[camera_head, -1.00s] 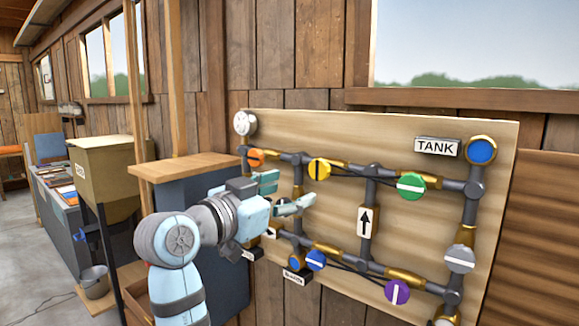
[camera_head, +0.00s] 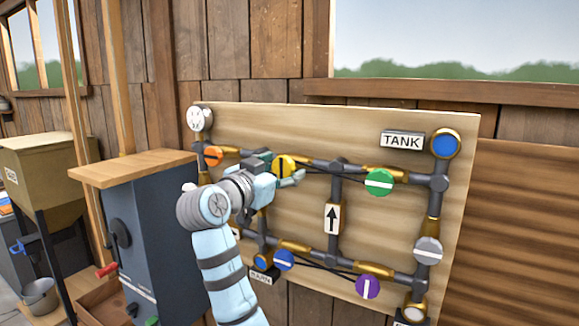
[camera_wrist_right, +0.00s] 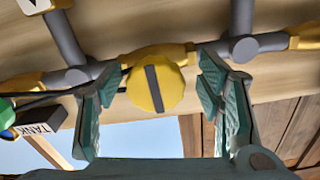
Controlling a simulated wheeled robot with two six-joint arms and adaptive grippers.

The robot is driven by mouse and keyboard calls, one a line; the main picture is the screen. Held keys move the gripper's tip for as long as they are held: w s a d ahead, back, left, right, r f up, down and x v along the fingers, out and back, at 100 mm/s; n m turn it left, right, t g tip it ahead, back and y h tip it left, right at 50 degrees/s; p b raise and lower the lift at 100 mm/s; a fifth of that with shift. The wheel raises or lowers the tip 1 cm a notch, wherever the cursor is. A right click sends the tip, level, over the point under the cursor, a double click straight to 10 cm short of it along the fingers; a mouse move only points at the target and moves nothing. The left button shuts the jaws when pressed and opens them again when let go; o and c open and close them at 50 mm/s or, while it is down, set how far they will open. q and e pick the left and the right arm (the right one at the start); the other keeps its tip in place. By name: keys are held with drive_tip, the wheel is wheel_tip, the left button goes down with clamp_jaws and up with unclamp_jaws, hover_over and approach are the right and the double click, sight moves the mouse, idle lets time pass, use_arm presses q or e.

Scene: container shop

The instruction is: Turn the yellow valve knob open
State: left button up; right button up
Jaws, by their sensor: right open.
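The yellow valve knob (camera_head: 283,163) is on the upper pipe of the wooden board, and its dark bar stands roughly upright, across the pipe. In the right wrist view the knob (camera_wrist_right: 154,82) sits between the spread fingers, with a gap on each side. My right gripper (camera_head: 280,168) is open and empty at the knob, one finger to each side of it in the head view. Its teal fingers also show in the right wrist view (camera_wrist_right: 157,88). The gripper partly hides the knob in the head view. My left gripper is not in view.
The board also bears an orange knob (camera_head: 212,156), a green knob (camera_head: 379,182), a blue knob (camera_head: 284,260), a purple knob (camera_head: 367,287) and a grey knob (camera_head: 428,250). A TANK sign (camera_head: 402,140) is at upper right. A dark cabinet (camera_head: 155,240) stands left of my arm.

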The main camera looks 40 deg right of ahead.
drive_tip(key=shift+d+r, duration=0.1)
drive_tip(key=shift+d, duration=0.1)
drive_tip(key=shift+s, duration=0.25)
drive_tip(key=shift+c, duration=0.6)
drive_tip(key=c, duration=1.1)
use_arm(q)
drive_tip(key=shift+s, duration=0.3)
use_arm(e)
drive_tip(key=shift+o, duration=0.2)
